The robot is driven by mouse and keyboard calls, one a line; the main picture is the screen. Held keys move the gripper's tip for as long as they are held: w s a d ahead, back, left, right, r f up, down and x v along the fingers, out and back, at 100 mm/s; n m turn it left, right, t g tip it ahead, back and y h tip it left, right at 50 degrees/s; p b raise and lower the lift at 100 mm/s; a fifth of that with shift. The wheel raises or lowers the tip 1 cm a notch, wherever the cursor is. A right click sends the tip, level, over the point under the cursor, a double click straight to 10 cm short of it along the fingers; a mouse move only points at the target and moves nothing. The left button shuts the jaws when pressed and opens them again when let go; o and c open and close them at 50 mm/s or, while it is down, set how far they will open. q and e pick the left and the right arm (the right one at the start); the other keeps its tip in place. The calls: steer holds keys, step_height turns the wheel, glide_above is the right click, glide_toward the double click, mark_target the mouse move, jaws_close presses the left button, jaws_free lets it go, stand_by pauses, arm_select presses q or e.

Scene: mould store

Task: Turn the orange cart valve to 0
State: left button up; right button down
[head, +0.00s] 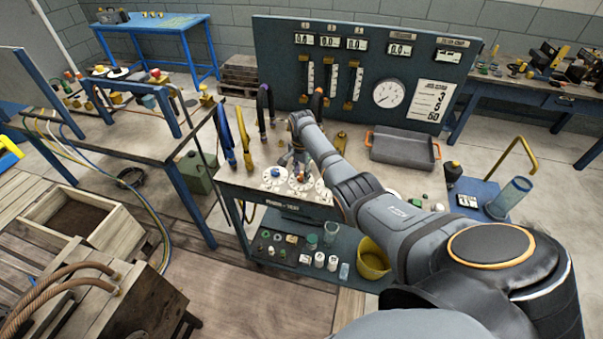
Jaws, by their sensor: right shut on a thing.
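The cart (232,184) has a row of white valve dials on the front of its top. The left dial (266,184) carries a blue knob (275,172). My right gripper (298,170) points down over the middle dial (301,184) and is shut on the valve knob there, which I take to be the orange cart valve. The fingers hide most of this knob, and its pointer and the numbers are too small to read. Another white dial (321,192) is partly behind my right arm. My left gripper is not in view.
A dark panel (285,60) with readouts and a round gauge (389,93) stands behind the cart. Hoses hang at the cart's left. A grey tray (402,148) lies right of my arm. The lower shelf holds small jars and a yellow bucket (372,262).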

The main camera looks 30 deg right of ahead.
steer(key=n+p, duration=0.1)
steer(key=n, duration=0.2)
steer(key=shift+r, duration=0.1)
steer(key=n+p, duration=0.1)
steer(key=n, duration=0.2)
steer(key=shift+n, duration=0.4)
steer(key=n, duration=0.3)
steer(key=shift+n+p, duration=0.3)
steer(key=shift+n, duration=0.1)
steer(key=n, duration=0.3)
steer(key=shift+n, duration=0.3)
steer(key=n, duration=0.3)
steer(key=shift+n, duration=0.3)
steer(key=n, duration=0.3)
steer(key=shift+n, duration=0.3)
steer(key=n, duration=0.3)
steer(key=shift+n, duration=2.2)
